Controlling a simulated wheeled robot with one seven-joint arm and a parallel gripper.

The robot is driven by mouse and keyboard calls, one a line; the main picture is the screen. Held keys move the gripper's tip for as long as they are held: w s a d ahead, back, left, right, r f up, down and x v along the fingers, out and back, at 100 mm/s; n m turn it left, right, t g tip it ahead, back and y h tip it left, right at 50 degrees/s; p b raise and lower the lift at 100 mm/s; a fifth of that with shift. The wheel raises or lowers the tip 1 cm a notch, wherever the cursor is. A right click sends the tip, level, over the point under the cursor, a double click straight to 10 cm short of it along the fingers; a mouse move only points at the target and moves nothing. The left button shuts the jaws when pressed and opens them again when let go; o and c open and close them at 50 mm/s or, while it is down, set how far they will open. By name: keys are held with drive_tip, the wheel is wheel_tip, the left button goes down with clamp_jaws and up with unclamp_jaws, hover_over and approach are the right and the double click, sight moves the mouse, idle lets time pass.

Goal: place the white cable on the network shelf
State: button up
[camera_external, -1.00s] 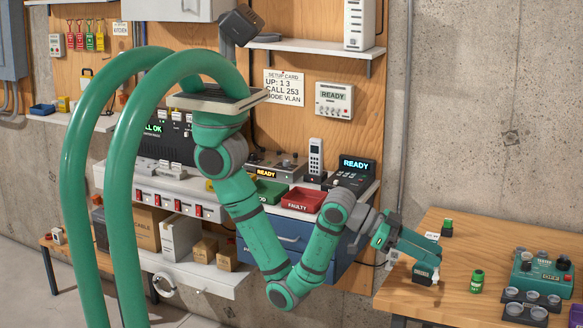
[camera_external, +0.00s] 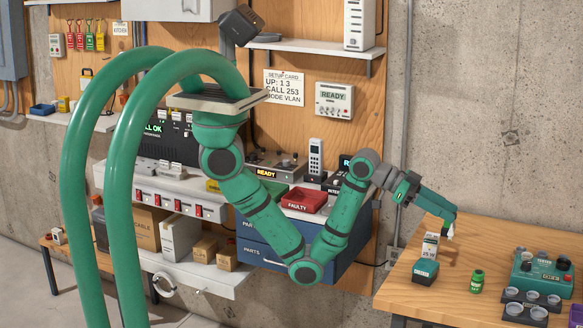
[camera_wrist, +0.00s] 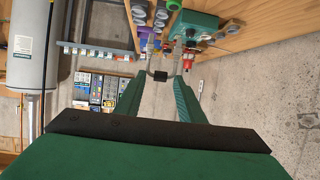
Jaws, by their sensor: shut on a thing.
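My gripper (camera_external: 449,226) is raised above the left part of the wooden table on the right. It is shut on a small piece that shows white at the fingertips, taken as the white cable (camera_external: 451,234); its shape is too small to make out. In the wrist view my gripper (camera_wrist: 160,72) has its fingertips close together, with a small dark piece between them. A white wall shelf (camera_external: 305,45), which may be the network shelf, is high on the wooden panel, far from the gripper.
On the table (camera_external: 440,306) stand a teal box (camera_external: 425,272), a small labelled box (camera_external: 430,245), a green jar (camera_external: 478,281) and a teal device (camera_external: 543,272). A white upright device (camera_external: 358,25) occupies the wall shelf's right end. A red tray (camera_external: 304,200) sits on the workbench.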

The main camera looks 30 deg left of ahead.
drive_tip(key=w+a, duration=0.4)
drive_tip(key=w, duration=0.5)
drive_tip(key=shift+g, duration=0.3)
drive_tip(key=f, duration=0.4)
drive_tip(key=shift+w+a, duration=0.2)
drive_tip(key=shift+w, duration=0.05)
drive_tip(key=shift+w+d+f, duration=1.15)
drive_tip(key=shift+d+f, duration=0.9)
drive_tip(key=shift+f, duration=0.05)
drive_tip(key=shift+w+d+f, duration=1.1)
drive_tip(key=shift+d+f, duration=0.95)
drive_tip(key=shift+f, duration=0.1)
drive_tip(key=shift+w+d+f, duration=1.15)
drive_tip(key=shift+d+f, duration=0.9)
drive_tip(key=shift+f, duration=0.05)
